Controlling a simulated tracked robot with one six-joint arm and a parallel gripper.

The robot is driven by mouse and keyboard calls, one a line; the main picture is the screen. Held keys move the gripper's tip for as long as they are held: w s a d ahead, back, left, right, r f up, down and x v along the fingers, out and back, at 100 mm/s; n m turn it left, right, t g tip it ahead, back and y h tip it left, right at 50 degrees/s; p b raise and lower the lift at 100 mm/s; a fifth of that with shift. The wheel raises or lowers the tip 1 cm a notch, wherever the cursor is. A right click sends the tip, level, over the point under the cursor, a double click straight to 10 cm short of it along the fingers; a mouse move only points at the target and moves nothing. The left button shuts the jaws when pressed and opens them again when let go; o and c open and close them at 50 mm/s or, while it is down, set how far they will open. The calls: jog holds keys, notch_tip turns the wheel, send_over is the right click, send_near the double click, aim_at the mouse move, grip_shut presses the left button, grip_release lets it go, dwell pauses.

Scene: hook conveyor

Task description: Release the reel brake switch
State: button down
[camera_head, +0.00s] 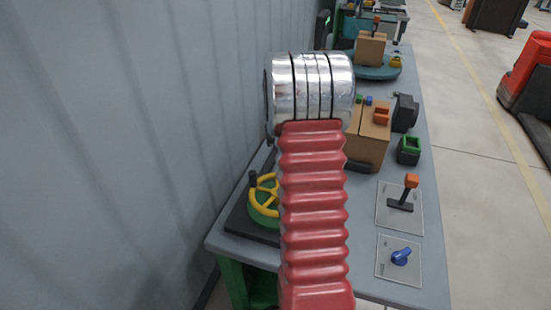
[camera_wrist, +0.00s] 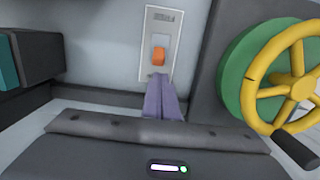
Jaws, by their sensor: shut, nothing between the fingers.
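An orange switch (camera_wrist: 158,56) sits on a pale upright plate (camera_wrist: 151,26) at the top middle of the wrist view. Small lettering above it is too blurred to read. My gripper (camera_wrist: 160,78) shows in the wrist view as two purple fingers pressed together, with nothing between them. The fingertips appear just below the orange switch, over the plate's lower edge. I cannot tell whether they touch the plate. In the head view, my arm hides the switch and my gripper.
A yellow handwheel on a green hub (camera_wrist: 235,75) stands right of the switch. A dark block with a teal part (camera_wrist: 8,65) is at left. In the head view, the bench also holds a cardboard box (camera_head: 370,145), an orange-knobbed lever (camera_head: 411,182) and a blue knob (camera_head: 401,257).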

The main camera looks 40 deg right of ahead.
jog(key=shift+s+d+r, duration=0.15)
jog(key=shift+s+d, duration=0.05)
jog(key=shift+s, duration=0.2)
jog(key=shift+a, duration=0.2)
jog(key=shift+d+r, duration=0.1)
jog(key=shift+d, duration=0.05)
